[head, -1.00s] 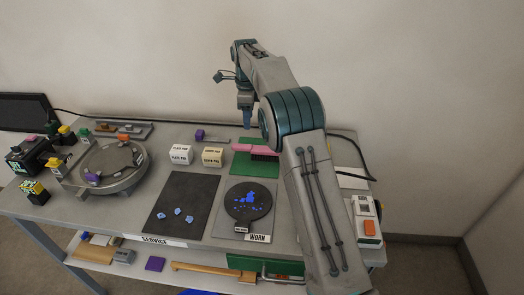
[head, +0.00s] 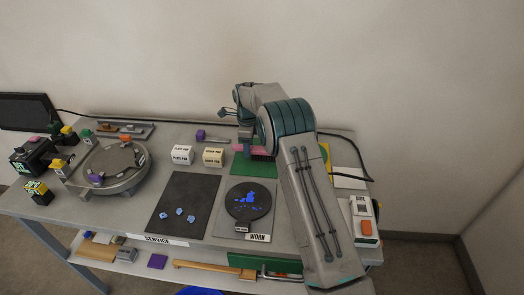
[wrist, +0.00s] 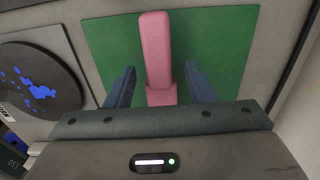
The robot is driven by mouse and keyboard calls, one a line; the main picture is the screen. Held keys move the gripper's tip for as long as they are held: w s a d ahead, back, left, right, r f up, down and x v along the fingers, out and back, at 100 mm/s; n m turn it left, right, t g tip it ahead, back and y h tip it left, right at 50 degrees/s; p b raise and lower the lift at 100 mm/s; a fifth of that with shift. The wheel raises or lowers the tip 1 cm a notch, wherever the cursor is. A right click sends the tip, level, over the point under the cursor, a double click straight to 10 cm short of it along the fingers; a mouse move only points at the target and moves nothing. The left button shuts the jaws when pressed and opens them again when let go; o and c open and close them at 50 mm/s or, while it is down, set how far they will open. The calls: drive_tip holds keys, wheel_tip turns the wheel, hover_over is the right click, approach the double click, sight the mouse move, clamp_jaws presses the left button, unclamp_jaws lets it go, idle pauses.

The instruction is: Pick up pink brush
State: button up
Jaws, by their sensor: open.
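The pink brush (wrist: 157,48) lies on a green mat (wrist: 214,32). In the wrist view its pink handle runs up between the two fingers of my gripper (wrist: 160,86). The fingers are open, one on each side of the handle, with a gap on both sides. The brush's lower end is hidden behind the gripper body. In the head view my gripper (head: 243,150) is low over the pink brush (head: 238,149), and my arm covers part of the brush. I cannot tell the exact height of the fingertips above the mat.
The round black WORN plate (head: 262,197) with blue bits lies in front of the mat. A dark pad (head: 170,190) with blue pieces is left of it. A box with an orange button (head: 365,228) sits at right.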

drive_tip(key=shift+f, duration=0.85)
drive_tip(key=c, duration=1.1)
drive_tip(key=shift+o, duration=0.2)
drive_tip(key=shift+r, duration=0.1)
